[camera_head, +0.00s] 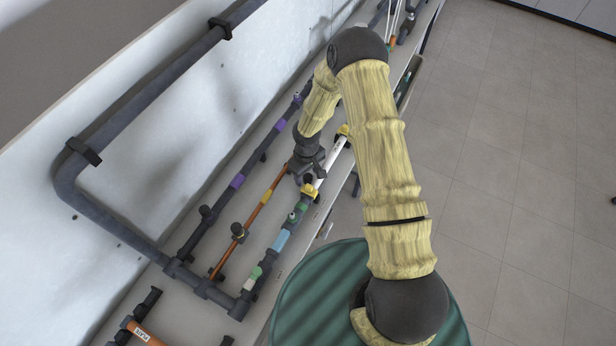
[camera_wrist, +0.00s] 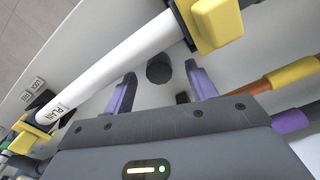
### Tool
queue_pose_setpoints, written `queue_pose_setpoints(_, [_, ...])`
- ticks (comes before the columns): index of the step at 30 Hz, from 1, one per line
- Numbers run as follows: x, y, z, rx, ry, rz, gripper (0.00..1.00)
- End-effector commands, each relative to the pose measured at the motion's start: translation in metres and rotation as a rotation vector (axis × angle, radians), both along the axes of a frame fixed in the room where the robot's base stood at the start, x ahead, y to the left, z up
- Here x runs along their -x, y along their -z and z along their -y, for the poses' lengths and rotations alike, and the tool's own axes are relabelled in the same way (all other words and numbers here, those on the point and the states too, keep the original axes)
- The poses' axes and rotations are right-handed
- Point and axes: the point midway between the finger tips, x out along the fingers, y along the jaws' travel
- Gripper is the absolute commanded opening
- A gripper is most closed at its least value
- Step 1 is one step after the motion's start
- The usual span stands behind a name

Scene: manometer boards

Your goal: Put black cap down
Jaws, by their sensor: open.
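The black cap (camera_wrist: 159,72) is a short dark cylinder on the pale board surface, just ahead of and between my fingertips in the wrist view. My gripper (camera_wrist: 161,74) is open, with a purple finger on each side of the cap and gaps between them. I cannot tell how far the cap is from the fingers in depth. In the head view my gripper (camera_head: 305,178) is over the pipe board, near the white pipe, and it hides the cap.
A white pipe labelled PLAIN (camera_wrist: 105,72) runs past the fingers to a yellow fitting (camera_wrist: 217,25). An orange pipe with a yellow band (camera_wrist: 290,74) is at the right.

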Motion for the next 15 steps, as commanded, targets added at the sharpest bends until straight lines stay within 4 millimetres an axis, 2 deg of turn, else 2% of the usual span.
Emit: queue_pose_setpoints(15, [-0.0003,0.0005,0.0002,-0.001,0.0,0.001,0.57])
